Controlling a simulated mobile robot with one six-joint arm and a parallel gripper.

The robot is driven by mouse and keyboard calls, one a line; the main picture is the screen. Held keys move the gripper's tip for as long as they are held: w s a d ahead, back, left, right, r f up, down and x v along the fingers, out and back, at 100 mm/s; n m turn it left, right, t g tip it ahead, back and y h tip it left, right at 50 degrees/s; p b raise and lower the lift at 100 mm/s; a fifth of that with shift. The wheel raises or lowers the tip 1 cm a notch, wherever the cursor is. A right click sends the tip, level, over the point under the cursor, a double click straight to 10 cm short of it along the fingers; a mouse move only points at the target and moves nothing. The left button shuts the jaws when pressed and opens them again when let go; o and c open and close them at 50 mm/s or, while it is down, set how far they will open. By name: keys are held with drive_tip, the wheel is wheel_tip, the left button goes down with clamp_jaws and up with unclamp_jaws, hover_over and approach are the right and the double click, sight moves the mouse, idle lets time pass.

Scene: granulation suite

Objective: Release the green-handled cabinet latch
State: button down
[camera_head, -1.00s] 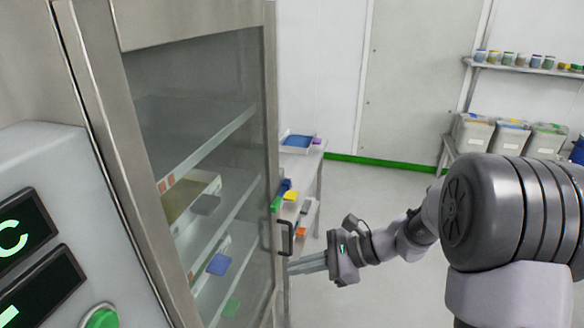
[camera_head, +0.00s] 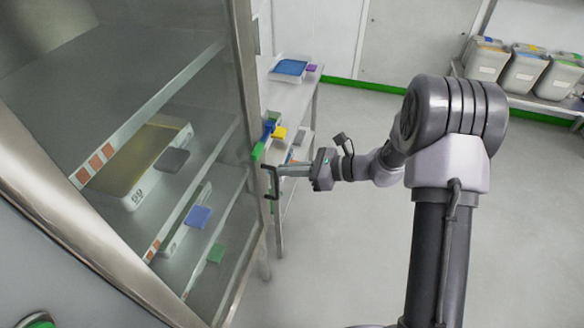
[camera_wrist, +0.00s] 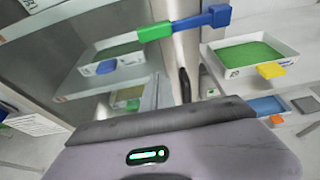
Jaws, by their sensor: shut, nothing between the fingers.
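The cabinet latch's green handle (camera_head: 258,151) is at the right edge of the glass door, with a blue part (camera_head: 268,130) beside it. In the wrist view, the green handle (camera_wrist: 154,32) and blue part (camera_wrist: 216,16) form one bar crossing the metal door edge. My gripper (camera_head: 281,171) is shut and empty, just below and right of the green handle, by the black door handle (camera_head: 271,188). I cannot tell whether the fingertips touch the door handle. In the wrist view, the gripper body fills the bottom and the fingertips are not distinguishable.
The glass-fronted cabinet (camera_head: 215,110) holds trays on shelves and appears closed. A narrow side table (camera_head: 298,95) with a blue tray (camera_head: 291,67) stands just behind the latch. Lidded bins (camera_head: 487,62) are at the back right. The floor between is clear.

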sight(263, 140)
drive_tip(key=b+x, duration=0.1)
drive_tip(key=x, duration=0.5)
drive_tip(key=shift+f, duration=0.2)
wheel_tip(263, 140, up, 4)
drive_tip(key=shift+d+r+b, duration=0.15)
drive_tip(key=shift+r+b, duration=0.05)
drive_tip(key=shift+b, duration=0.1)
